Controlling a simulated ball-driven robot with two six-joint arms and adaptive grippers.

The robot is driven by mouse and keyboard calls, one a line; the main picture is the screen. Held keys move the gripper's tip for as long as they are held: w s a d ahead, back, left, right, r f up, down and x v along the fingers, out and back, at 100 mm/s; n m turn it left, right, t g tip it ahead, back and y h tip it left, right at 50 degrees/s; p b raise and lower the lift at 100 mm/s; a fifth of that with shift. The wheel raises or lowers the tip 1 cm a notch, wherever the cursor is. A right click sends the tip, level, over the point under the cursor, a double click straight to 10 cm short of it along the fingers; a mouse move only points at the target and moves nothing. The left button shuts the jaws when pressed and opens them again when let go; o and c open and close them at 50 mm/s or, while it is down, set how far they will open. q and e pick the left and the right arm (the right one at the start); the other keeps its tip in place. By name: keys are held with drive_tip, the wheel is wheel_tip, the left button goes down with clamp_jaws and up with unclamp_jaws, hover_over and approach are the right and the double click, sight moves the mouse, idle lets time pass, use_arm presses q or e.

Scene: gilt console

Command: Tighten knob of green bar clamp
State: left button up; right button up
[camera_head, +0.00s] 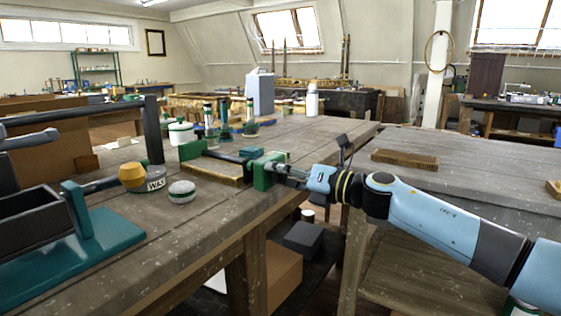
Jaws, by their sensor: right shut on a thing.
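The green bar clamp (264,173) lies on the wooden bench, with green jaws at both ends and a dark bar between them. A flat wooden piece (214,171) lies alongside the bar between the jaws. My right gripper (289,173) comes in from the right at the bench's edge and meets the clamp's near right end. It is shut on the clamp's knob, which is mostly hidden by the fingers. My left gripper is not in view.
A teal vise-like tool (100,240) fills the bench's left front. A wax tin (149,184) and a small round tin (181,191) stand left of the clamp. Bottles and a grey canister (260,92) stand behind.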

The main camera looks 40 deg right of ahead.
drive_tip(key=m+p, duration=0.3)
drive_tip(key=m, duration=0.1)
drive_tip(key=shift+m+p, duration=0.3)
drive_tip(key=shift+m, duration=0.1)
drive_tip(key=shift+f+m+p, duration=0.15)
drive_tip(key=shift+m+p, duration=0.35)
drive_tip(key=shift+m, duration=0.2)
drive_tip(key=shift+f, duration=0.1)
